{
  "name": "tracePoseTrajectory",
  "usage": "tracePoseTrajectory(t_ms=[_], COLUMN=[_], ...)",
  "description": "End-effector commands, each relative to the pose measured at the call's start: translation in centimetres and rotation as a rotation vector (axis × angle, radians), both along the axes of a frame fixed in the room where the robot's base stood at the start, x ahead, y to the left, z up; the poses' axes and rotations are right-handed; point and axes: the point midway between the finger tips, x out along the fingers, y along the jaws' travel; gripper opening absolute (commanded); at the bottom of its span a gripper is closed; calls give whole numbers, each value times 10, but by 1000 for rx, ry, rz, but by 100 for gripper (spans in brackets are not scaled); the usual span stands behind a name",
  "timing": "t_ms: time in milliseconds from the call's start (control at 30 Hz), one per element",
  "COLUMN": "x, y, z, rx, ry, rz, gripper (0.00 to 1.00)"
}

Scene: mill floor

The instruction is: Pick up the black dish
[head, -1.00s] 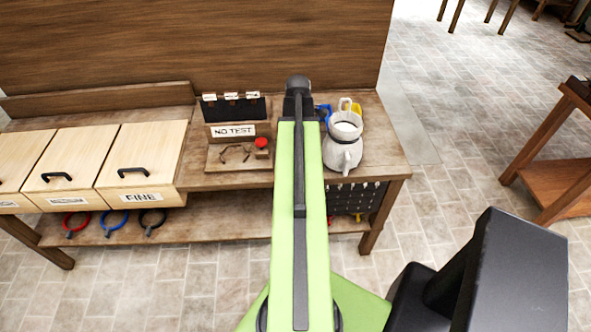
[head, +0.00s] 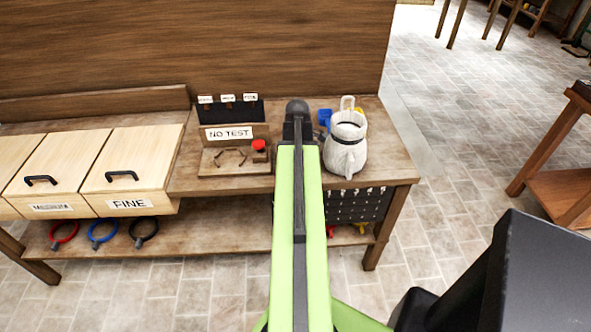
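No black dish shows clearly. My arm hides part of the bench top and shelf.
The jug (head: 345,150) stands close right of my gripper, with blue and yellow items behind it. The NO TEST stand (head: 230,134) is on the left. Floor (head: 440,190) right of the bench is clear.

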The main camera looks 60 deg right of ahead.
Motion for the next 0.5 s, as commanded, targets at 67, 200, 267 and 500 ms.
tracePoseTrajectory(t_ms=[67,200,267,500], x=[0,0,0,0], y=[0,0,0,0], z=[1,1,1,1], rx=[0,0,0,0], ry=[0,0,0,0], rz=[0,0,0,1], gripper=[62,44,36,5])
